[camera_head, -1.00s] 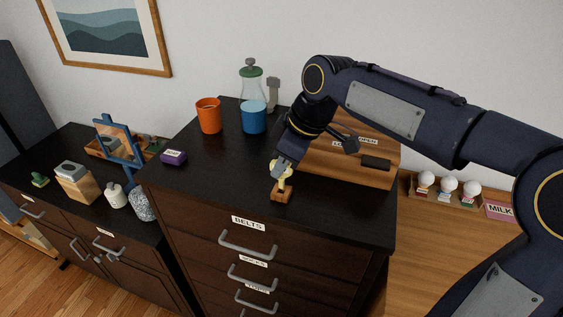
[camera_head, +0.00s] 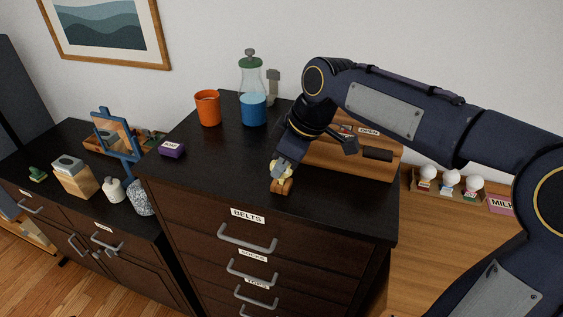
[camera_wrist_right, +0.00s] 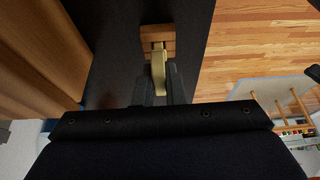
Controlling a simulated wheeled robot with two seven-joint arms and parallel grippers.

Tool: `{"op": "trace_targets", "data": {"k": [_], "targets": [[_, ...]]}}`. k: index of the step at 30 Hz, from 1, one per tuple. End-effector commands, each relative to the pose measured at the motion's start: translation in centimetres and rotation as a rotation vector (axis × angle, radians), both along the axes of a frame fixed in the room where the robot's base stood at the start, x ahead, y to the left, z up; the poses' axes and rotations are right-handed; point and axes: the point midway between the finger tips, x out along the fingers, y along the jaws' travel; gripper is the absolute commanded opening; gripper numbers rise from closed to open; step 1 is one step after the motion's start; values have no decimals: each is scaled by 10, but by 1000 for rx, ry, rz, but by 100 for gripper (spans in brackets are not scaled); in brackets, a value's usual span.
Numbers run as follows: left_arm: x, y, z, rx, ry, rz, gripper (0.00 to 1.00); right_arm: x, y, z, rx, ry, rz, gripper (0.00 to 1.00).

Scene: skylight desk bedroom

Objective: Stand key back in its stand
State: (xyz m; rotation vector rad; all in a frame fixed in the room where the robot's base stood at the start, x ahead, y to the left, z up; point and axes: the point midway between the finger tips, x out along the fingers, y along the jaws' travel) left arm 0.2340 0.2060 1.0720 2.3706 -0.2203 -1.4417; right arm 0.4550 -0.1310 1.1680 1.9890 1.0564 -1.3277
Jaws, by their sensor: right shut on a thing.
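My right gripper (camera_head: 282,170) is shut on the pale brass key, just above the small wooden stand (camera_head: 281,187) near the front edge of the dark drawer cabinet top. In the right wrist view the key (camera_wrist_right: 158,72) lies between the fingertips (camera_wrist_right: 161,88), and its far end meets the slotted area of the wooden stand (camera_wrist_right: 157,33). How deep the key sits in the slot cannot be told. The gripper hides much of the key in the head view. My left gripper is not in view.
A wooden box (camera_head: 345,165) with a dark handle stands close right of the gripper. An orange cup (camera_head: 207,108), a blue cup (camera_head: 253,111), a green-topped bottle (camera_head: 250,72) and a purple block (camera_head: 172,149) stand further left. The cabinet top between them is clear.

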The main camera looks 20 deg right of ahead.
Motion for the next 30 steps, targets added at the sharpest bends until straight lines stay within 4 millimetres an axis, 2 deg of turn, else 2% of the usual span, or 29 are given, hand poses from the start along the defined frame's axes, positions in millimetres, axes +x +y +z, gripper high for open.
{"op": "trace_targets", "data": {"k": [1, 6, 17, 27, 30], "targets": [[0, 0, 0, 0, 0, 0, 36, 0, 0, -1, 0, 0, 0, 13], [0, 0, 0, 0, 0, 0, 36, 0, 0, 0, 0, 0, 0, 35], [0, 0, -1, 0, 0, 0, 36, -1, -2, 6, 0, -1, 0, 36], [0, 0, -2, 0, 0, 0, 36, -12, -19, 56, 2, -2, 0, 36], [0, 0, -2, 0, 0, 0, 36, -15, -22, 66, 1, -2, 0, 36]]}}
